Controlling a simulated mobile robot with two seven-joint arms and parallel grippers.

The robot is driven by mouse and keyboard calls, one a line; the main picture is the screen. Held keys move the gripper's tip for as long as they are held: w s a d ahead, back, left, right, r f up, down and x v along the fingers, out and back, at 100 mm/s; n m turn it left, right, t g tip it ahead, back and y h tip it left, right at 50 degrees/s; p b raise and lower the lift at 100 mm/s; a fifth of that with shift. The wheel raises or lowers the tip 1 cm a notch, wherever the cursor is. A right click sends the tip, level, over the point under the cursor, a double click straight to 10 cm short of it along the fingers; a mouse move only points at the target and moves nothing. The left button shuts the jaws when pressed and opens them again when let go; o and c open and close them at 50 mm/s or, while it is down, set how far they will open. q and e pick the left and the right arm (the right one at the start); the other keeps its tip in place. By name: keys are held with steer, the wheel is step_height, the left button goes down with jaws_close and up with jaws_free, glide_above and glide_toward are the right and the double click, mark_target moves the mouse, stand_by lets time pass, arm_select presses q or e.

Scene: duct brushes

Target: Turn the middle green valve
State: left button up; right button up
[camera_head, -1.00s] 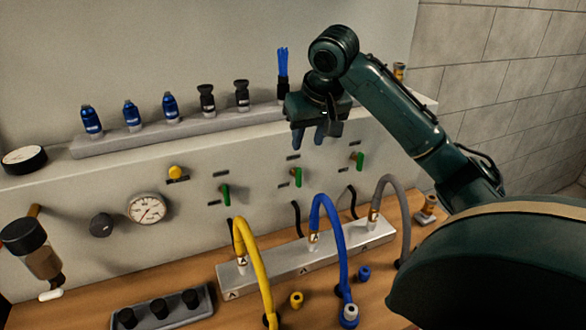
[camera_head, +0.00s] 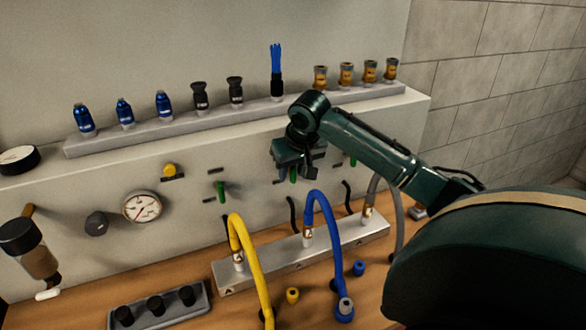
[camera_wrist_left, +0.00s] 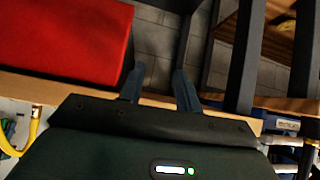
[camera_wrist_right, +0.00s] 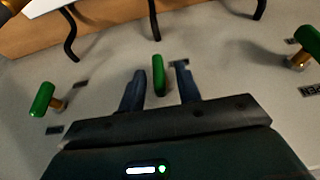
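The middle green valve (camera_head: 293,174) is a small upright green handle on the grey panel, partly hidden behind my right gripper in the head view. In the right wrist view, the middle valve (camera_wrist_right: 158,75) shows between the two fingertips of my right gripper (camera_wrist_right: 160,72). That gripper is open, with a gap on each side of the handle; how far the tips reach past it is unclear. Another green valve (camera_head: 221,190) is to the left, and a third (camera_head: 352,161) is partly hidden to the right. My left gripper (camera_wrist_left: 156,75) is open and empty, away from the panel.
Yellow (camera_head: 250,262) and blue (camera_head: 328,225) hoses arch from a metal manifold (camera_head: 260,270) below the valves. A shelf (camera_head: 185,128) above holds bottles, fittings and a blue brush (camera_head: 277,68). A red surface (camera_wrist_left: 65,40) lies near my left gripper.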

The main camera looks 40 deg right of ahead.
steer(key=shift+c, duration=0.5)
jaws_close()
steer(key=y, duration=0.2)
steer(key=t+y, duration=0.1)
steer(key=shift+s+d+m, duration=0.1)
steer(key=shift+d+m, duration=0.15)
steer(key=shift+m, duration=0.15)
arm_select(q)
steer(key=b, duration=0.1)
steer(key=f+b, duration=0.1)
steer(key=b, duration=0.1)
steer(key=shift+w+d+t, duration=0.1)
steer(key=shift+d+t, duration=0.2)
arm_select(e)
steer(key=m+t+y, duration=0.1)
steer(key=y, duration=0.2)
steer(key=m+t+y, duration=0.1)
steer(key=t+y, duration=0.1)
steer(key=y, duration=0.2)
steer(key=f+m+t+y, duration=0.1)
steer(key=t+y, duration=0.1)
steer(key=y, duration=0.2)
steer(key=shift+s+d+f, duration=0.1)
steer(key=shift+d, duration=0.3)
arm_select(q)
steer(key=shift+w, duration=0.15)
